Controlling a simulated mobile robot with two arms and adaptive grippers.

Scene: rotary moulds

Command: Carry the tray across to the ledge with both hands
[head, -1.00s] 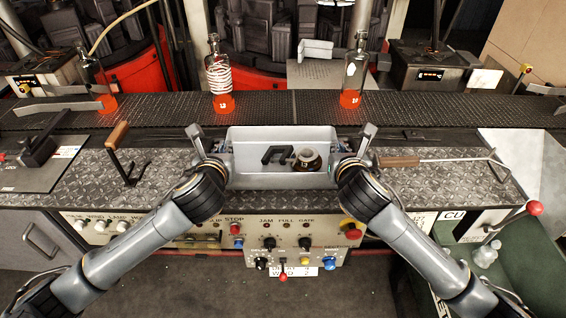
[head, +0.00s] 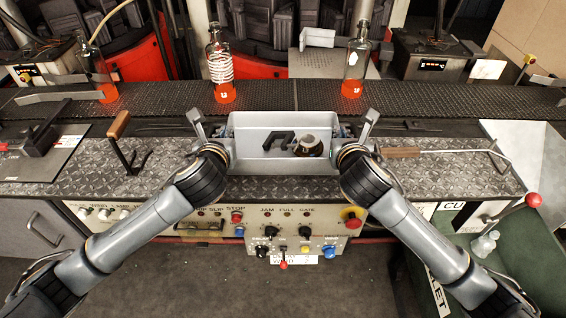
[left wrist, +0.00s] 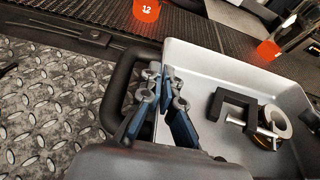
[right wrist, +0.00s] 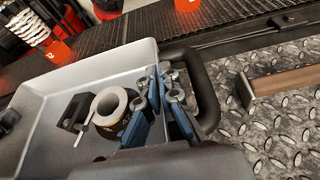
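The grey tray (head: 283,167) is in the middle of the head view, level, in front of the dark conveyor and over the diamond-plate surface (head: 90,178). I cannot tell whether it touches that surface. A black bracket (head: 277,141) and a round, ring-topped piece (head: 309,146) lie in it. My left gripper (left wrist: 165,88) is at the tray's left end, its fingers close together beside the black handle (left wrist: 118,95). My right gripper (right wrist: 160,85) is likewise at the right end by the other handle (right wrist: 207,90). Both appear shut on the tray; the exact contact is hidden.
Bottles with orange-red bases, one (head: 221,75) wound in white, stand on the conveyor (head: 270,97) behind. A wooden-handled tool (head: 400,153) lies right of the tray, and an upright handle (head: 119,125) stands left. A control panel (head: 290,232) is below the front edge.

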